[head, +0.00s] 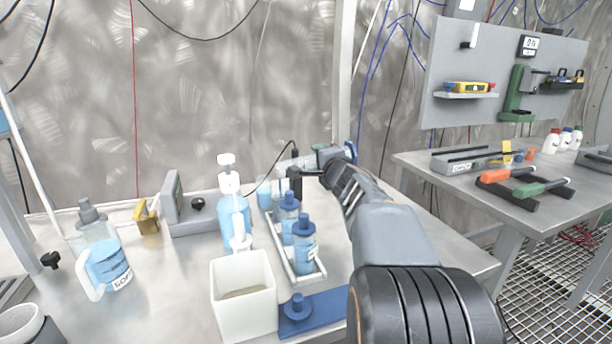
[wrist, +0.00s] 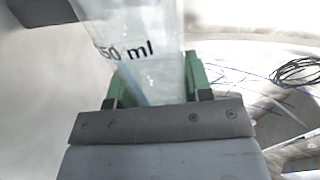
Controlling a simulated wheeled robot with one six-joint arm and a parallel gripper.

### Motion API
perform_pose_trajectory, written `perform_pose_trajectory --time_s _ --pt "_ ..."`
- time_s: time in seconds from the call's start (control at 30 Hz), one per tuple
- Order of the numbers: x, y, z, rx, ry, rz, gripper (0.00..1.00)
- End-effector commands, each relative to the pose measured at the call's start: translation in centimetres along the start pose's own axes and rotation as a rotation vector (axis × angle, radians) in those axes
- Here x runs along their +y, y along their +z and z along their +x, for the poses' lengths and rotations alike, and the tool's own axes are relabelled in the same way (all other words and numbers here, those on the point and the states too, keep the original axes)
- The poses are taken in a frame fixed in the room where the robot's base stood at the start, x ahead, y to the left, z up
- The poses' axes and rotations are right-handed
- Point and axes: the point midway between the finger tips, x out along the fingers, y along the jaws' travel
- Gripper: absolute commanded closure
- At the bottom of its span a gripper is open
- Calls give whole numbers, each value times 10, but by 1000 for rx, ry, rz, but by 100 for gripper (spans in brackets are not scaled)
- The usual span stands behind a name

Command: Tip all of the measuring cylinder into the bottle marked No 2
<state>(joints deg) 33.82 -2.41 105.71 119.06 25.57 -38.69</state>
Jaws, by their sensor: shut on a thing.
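My gripper (head: 328,158) is at the far side of the bench, above and to the right of the bottle rack. Its green fingers are shut on the clear measuring cylinder (wrist: 150,45), which fills the middle of the wrist view with "50 ml" print. A slanting bluish streak shows inside it; how much liquid it holds is unclear. In the head view the cylinder is mostly hidden by my arm. Blue-capped bottles (head: 304,250) (head: 289,215) stand in a white rack (head: 313,275). Their numbers are too small to read, so I cannot tell which is No 2.
A white tub (head: 240,300) and a blue block (head: 325,308) with a blue cap (head: 296,305) stand in front of the rack. Another bench (head: 430,170) is at right.

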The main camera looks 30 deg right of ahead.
Motion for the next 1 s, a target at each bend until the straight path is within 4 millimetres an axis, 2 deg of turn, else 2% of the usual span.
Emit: perform_pose_trajectory --time_s 1.0 --pt "-7 1 0 1 -1 -52 80"
